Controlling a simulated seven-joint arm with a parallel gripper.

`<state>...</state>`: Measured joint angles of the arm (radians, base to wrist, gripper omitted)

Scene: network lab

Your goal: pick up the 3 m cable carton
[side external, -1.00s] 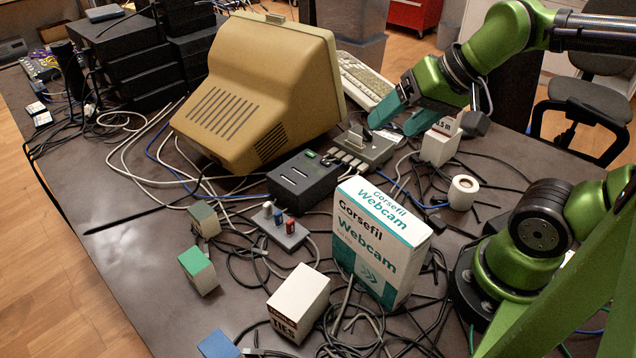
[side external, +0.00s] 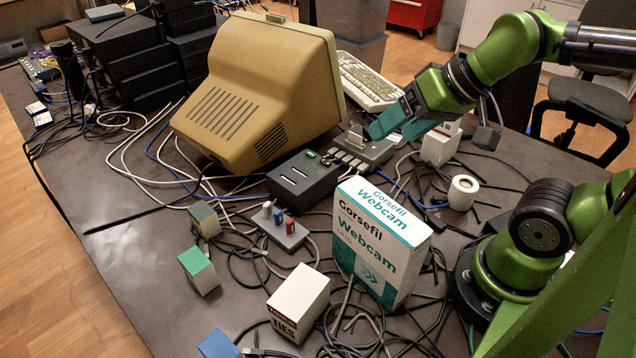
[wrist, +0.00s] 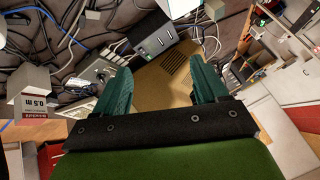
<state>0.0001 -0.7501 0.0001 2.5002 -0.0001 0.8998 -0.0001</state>
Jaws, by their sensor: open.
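No carton label reading 3 m is legible. A white carton (side external: 439,149) stands just right of my gripper, its top partly hidden; a carton marked 0.5 m (wrist: 35,92) is at the left of the wrist view. A green-topped carton (side external: 198,271), an olive-topped carton (side external: 204,220) and a blue-topped carton (side external: 217,345) are at the left and front, far from my gripper.
A tall webcam box (side external: 375,240), a TIES carton (side external: 298,302) and a white roll (side external: 462,192) stand nearer the front. Loose cables cover much of the table.

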